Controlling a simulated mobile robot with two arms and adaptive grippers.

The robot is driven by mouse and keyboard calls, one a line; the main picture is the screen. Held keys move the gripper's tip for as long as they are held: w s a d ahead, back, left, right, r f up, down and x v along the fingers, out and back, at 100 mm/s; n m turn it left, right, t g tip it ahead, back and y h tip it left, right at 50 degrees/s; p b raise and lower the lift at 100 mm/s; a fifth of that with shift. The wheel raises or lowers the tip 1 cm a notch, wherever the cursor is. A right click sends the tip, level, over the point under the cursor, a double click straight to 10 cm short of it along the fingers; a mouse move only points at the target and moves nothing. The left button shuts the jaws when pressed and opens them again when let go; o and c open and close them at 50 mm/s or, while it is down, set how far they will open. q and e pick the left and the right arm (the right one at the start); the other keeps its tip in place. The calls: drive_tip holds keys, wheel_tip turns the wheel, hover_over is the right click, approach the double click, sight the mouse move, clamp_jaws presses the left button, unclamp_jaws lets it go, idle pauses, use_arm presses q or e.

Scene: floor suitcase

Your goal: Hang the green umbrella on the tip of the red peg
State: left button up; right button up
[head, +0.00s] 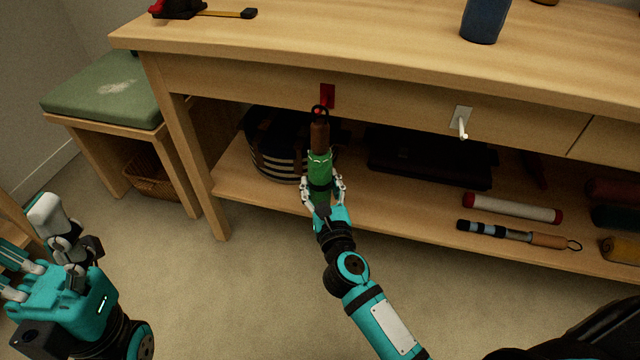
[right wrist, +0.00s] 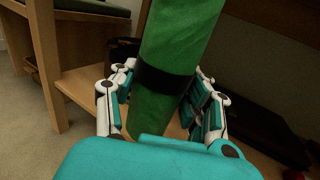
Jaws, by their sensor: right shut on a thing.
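The green umbrella (head: 320,172) stands upright, with its brown handle at the top and a dark wrist loop above that. My right gripper (head: 323,190) is shut around its lower part. In the right wrist view the umbrella (right wrist: 178,55) with its black band rises between the fingers of the gripper (right wrist: 160,105). The red peg (head: 327,92) is on the table's front board. The loop overlaps the peg's lower part in the head view; I cannot tell whether it is around the tip or in front of it. My left gripper (head: 48,240) is open and empty at lower left.
A white peg (head: 462,127) sits on the same board to the right. The lower shelf (head: 400,215) holds a striped bag (head: 270,150), a dark case (head: 430,160) and several rolled items. A green-cushioned stool (head: 105,90) stands left. The floor in front is clear.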

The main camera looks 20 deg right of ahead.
idle(0.3)
drive_tip(key=o, duration=1.4)
drive_tip(key=shift+o, duration=0.2)
drive_tip(key=shift+s+f, duration=0.1)
drive_tip(key=shift+s, duration=0.05)
drive_tip(key=s+a, duration=0.1)
drive_tip(key=s, duration=1)
drive_tip(key=shift+s+a, duration=0.2)
drive_tip(key=shift+s, duration=0.15)
